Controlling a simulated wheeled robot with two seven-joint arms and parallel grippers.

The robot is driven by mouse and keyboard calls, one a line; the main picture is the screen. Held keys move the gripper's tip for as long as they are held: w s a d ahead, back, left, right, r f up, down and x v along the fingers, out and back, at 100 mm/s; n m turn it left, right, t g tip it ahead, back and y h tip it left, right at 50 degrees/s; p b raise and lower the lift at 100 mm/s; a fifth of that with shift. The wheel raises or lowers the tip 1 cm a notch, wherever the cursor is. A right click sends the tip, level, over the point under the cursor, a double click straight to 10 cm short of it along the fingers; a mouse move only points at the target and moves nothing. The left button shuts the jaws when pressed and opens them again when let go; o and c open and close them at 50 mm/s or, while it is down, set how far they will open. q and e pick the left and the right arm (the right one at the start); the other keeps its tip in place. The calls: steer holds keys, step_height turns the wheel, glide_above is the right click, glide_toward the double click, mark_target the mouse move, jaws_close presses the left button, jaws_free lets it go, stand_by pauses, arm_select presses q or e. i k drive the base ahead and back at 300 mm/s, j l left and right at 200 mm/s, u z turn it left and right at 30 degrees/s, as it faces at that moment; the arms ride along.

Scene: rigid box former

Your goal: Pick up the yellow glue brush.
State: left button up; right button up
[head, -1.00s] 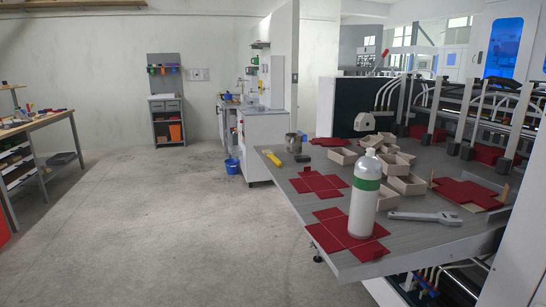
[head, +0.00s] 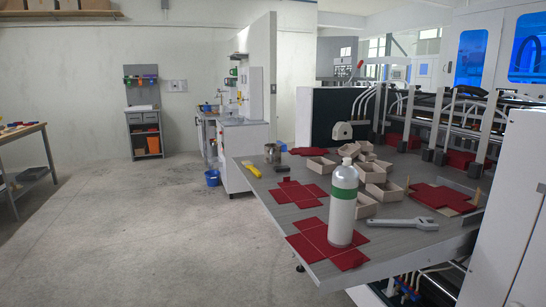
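The yellow glue brush (head: 250,168) lies on the grey table (head: 385,238) near its far left edge. It is small in the head view, with a dark piece (head: 279,170) just to its right. A metal cup (head: 272,153) stands behind it. Neither of my grippers shows in the head view.
A white bottle with a green band (head: 342,205) stands near the table's front, on red card blanks (head: 310,237). A blue bucket (head: 212,178) is on the floor, which is clear at left.

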mark_target(248, 165)
steer(key=i+j, duration=0.35)
steer(key=i, duration=0.15)
steer(key=i+j+z, duration=0.1)
steer(key=i+j, duration=0.25)
steer(key=i, duration=0.2)
